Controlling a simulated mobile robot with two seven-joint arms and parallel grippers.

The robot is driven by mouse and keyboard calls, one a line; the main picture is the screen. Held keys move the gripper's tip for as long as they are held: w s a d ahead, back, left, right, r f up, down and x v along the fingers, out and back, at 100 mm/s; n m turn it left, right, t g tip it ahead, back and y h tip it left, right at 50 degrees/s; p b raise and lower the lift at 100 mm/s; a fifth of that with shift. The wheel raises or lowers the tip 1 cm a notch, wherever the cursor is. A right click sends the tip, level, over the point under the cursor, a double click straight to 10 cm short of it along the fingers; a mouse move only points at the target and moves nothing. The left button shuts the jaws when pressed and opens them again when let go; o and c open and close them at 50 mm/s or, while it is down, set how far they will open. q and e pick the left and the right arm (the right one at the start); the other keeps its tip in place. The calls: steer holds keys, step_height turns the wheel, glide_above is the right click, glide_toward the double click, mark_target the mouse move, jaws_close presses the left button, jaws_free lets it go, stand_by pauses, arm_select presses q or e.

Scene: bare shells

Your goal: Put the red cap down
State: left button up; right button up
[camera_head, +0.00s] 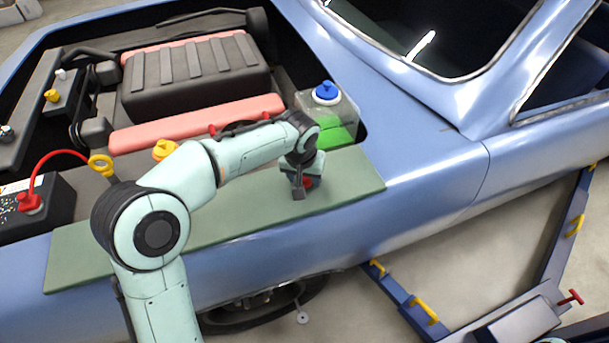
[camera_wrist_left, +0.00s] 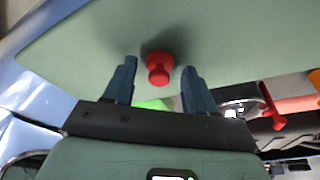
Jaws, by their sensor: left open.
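The red cap (camera_wrist_left: 159,68) sits on the green mat (camera_wrist_left: 90,50), apart from both fingers in the wrist view. It has a round knob on a wider base. In the head view the red cap (camera_head: 309,182) is partly hidden behind my left gripper (camera_head: 299,190), near the right end of the green mat (camera_head: 345,180). My left gripper (camera_wrist_left: 159,66) is open, with its two fingertips on either side of the cap and gaps showing. My right gripper is not in view.
The mat lies along the blue car's fender (camera_head: 420,190). A clear reservoir with a blue cap (camera_head: 326,91) stands just behind my gripper. A black battery (camera_head: 40,210) with a red cable is at the left. The mat right of the gripper is clear.

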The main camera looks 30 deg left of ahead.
arm_select(q)
steer(key=p+v, duration=0.1)
steer(key=v, duration=1)
steer(key=shift+s+r, duration=0.15)
steer(key=shift+r, duration=0.2)
